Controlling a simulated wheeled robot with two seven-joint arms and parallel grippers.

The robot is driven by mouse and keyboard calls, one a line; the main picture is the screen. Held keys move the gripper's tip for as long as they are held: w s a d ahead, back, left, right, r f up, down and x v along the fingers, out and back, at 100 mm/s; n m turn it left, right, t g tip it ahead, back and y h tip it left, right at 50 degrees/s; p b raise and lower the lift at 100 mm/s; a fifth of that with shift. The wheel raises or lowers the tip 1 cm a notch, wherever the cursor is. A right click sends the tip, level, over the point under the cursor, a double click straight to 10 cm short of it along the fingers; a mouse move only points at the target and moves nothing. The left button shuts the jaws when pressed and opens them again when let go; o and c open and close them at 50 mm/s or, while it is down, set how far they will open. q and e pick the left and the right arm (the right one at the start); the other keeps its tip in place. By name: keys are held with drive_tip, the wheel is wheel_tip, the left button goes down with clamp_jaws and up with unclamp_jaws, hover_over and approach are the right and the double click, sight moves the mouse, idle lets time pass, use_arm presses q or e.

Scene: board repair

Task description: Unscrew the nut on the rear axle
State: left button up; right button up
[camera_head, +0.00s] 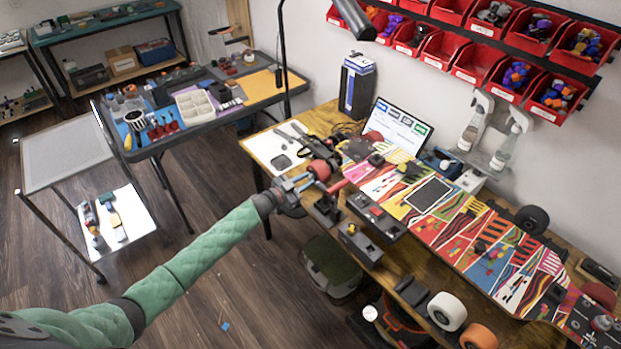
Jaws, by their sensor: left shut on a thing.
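An electric longboard (470,235) lies on the wooden workbench with its colourful side up. At its left end are two dark red wheels, one near (319,170) and one far (374,137). The nut itself is too small to make out. A pinkish-red part (338,187) shows just right of the gripper. My right gripper is not in view.
A lamp arm (283,50) rises at the back. Red bins (478,62) hang on the wall.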

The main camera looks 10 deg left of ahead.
use_arm(q)
drive_tip(key=shift+n, duration=0.6)
drive_tip(key=n, duration=0.5)
drive_tip(key=shift+n, duration=0.3)
drive_tip(key=n, duration=0.5)
drive_tip(key=shift+n, duration=0.4)
drive_tip(key=o, duration=0.9)
drive_tip(key=shift+c, duration=1.1)
